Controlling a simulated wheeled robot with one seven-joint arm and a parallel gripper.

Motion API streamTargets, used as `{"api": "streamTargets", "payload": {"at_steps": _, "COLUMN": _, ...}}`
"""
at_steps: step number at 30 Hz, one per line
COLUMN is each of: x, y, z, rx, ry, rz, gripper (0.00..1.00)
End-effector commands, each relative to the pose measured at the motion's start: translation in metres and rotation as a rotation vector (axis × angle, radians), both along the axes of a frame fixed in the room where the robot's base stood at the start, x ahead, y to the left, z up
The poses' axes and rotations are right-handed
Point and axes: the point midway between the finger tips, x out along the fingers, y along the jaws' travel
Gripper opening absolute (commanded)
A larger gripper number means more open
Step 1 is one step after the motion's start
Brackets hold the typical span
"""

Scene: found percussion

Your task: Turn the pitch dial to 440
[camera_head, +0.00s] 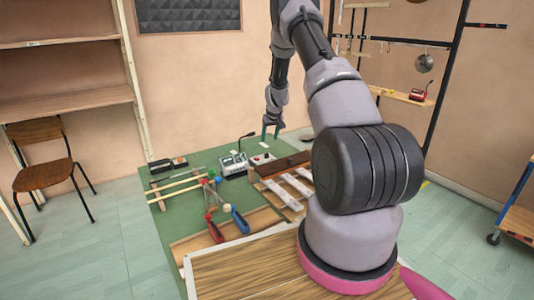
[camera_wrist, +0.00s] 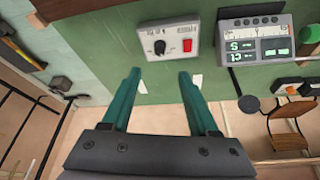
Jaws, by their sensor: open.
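A small light box (camera_wrist: 166,33) with a black round dial (camera_wrist: 160,47) and a red switch (camera_wrist: 187,45) is at the top of the wrist view. The dial has a pale mark, but its scale is too small to read. The box also shows on the green table in the head view (camera_head: 262,159). My gripper (camera_wrist: 159,74) has two green fingers, open and empty, with the dial beyond and between their tips, not touched. In the head view my gripper (camera_head: 270,137) hangs above the box.
A grey device (camera_wrist: 253,40) with a scale and green-lit displays stands beside the box. Wooden bars (camera_head: 290,187), mallets (camera_head: 215,230) and sticks (camera_head: 178,185) lie on the green table (camera_head: 205,160). A chair (camera_head: 42,176) and shelves (camera_head: 65,105) stand at left.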

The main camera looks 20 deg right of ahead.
Motion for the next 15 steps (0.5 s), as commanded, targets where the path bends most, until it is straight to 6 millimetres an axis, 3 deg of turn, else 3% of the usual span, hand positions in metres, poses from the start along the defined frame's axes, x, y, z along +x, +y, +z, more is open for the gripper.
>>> {"api": "streamTargets", "payload": {"at_steps": 5, "x": 0.005, "y": -0.001, "z": -0.016, "rx": -0.002, "ry": 0.002, "rz": 0.001, "gripper": 0.60}}
{"api": "streamTargets", "payload": {"at_steps": 15, "x": 0.029, "y": -0.002, "z": -0.074, "rx": -0.002, "ry": 0.002, "rz": 0.002, "gripper": 0.60}}
